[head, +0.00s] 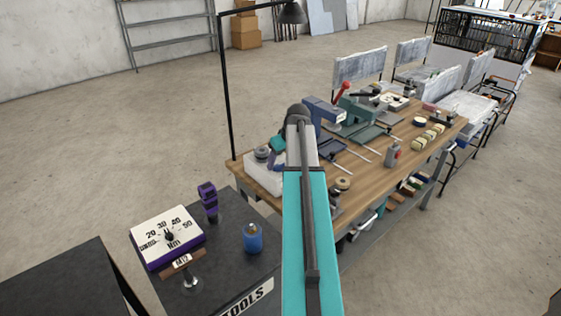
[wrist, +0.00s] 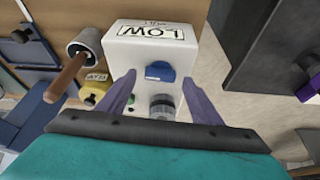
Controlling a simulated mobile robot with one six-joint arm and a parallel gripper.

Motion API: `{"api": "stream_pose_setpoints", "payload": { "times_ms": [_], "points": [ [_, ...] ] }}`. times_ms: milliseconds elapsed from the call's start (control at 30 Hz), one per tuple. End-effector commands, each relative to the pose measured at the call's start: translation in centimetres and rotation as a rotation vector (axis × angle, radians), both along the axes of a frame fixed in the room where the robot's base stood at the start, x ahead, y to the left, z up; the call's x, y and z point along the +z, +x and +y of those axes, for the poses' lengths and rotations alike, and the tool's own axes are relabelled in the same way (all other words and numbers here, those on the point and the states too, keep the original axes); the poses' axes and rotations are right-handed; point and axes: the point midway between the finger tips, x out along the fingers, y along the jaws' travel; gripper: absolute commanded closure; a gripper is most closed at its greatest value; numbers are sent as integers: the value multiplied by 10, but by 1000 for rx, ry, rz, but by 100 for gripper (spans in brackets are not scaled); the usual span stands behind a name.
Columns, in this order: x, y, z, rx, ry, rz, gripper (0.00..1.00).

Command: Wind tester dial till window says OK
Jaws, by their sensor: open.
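The tester is a white box (wrist: 122,42) in the wrist view. Its window (wrist: 150,33) reads LOW. A blue dial (wrist: 160,71) sits on the box below the window. My gripper (wrist: 163,84) is open, with one purple finger on each side of the dial and a gap to it. I cannot tell whether the fingertips are level with the dial. In the head view the white tester (head: 262,178) stands at the near left end of the wooden bench, partly hidden by my arm.
A grey cylinder with a brown handle (wrist: 68,77) and a yellow tagged part (wrist: 95,92) are left of the tester. A dark cart (head: 232,268) stands by the bench with a torque dial box (head: 167,237) and a blue canister (head: 252,238). Tools crowd the bench.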

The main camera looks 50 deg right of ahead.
Motion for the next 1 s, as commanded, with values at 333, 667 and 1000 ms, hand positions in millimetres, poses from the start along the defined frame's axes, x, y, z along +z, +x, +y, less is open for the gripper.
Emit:
{"api": "stream_pose_setpoints", "payload": {
  "times_ms": [333, 667, 1000],
  "points": [
    [-10, 4, -1, 0, 0, 1, 41],
    [-10, 3, -1, -1, 0, 0, 66],
    [-10, 3, -1, -12, 1, 1, 82]
  ]
}}
